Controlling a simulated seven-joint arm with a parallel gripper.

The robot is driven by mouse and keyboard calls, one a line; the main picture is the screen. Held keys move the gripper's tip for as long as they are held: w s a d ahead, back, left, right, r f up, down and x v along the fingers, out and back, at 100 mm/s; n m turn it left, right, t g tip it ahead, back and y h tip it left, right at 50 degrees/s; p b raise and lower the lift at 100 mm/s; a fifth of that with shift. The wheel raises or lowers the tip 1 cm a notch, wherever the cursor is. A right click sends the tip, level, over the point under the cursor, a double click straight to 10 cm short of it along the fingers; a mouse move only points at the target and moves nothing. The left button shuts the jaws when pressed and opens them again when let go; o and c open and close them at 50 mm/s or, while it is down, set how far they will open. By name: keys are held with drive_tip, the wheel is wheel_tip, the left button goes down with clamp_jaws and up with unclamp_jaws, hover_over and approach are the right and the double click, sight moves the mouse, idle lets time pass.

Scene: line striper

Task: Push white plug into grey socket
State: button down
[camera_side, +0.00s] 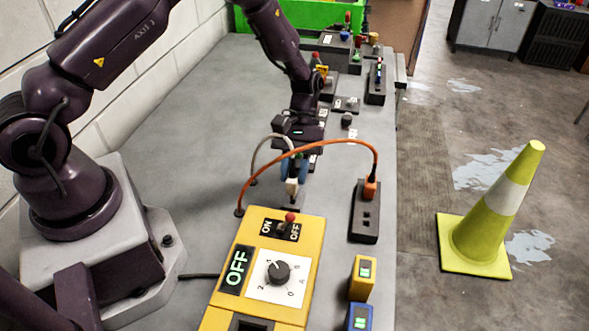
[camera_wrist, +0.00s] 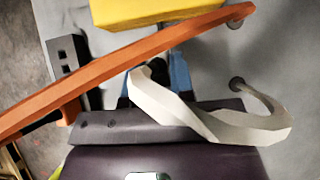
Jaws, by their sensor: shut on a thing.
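The white plug (camera_side: 292,189) is held upright between the blue fingertips of my gripper (camera_side: 293,174), pointing down near the far edge of the yellow panel. A white cable runs from it to the table. In the wrist view the white cable (camera_wrist: 190,116) loops past my gripper (camera_wrist: 152,78), and the plug is mostly hidden. A dark grey socket block (camera_side: 363,222) lies to the right of the plug, apart from it, with an orange plug (camera_side: 370,189) in its far end and open holes nearer. The block also shows in the wrist view (camera_wrist: 64,48). Whether the plug tip touches anything is unclear.
The orange cable (camera_side: 320,144) arches beside my gripper and crosses the wrist view. The yellow panel (camera_side: 308,262) with switch and dial is in front. Yellow (camera_side: 362,277) and blue (camera_side: 358,317) blocks stand front right. The table's left middle is clear.

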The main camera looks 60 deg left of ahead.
drive_tip(key=shift+f, duration=1.4)
idle(0.7)
drive_tip(key=c, duration=0.6)
unclamp_jaws()
drive_tip(key=shift+w+a+r, duration=0.1)
drive_tip(key=shift+r, duration=0.05)
drive_tip(key=shift+v, duration=3.4)
drive_tip(key=s+r+m+t+y, duration=0.2)
drive_tip(key=s+r+m+t, duration=0.1)
drive_tip(key=s+r, duration=0.3)
drive_tip(key=s+r+m+t+y, duration=0.1)
drive_tip(key=s+r+m+t, duration=0.2)
drive_tip(key=s+r, duration=0.3)
drive_tip(key=s+r+m+t+y, duration=0.2)
drive_tip(key=s+r+t, duration=0.3)
drive_tip(key=r, duration=0.9)
drive_tip(key=shift+s+r+m+y, duration=0.15)
drive_tip(key=shift+s+m+y, duration=0.25)
drive_tip(key=shift+s, duration=0.7)
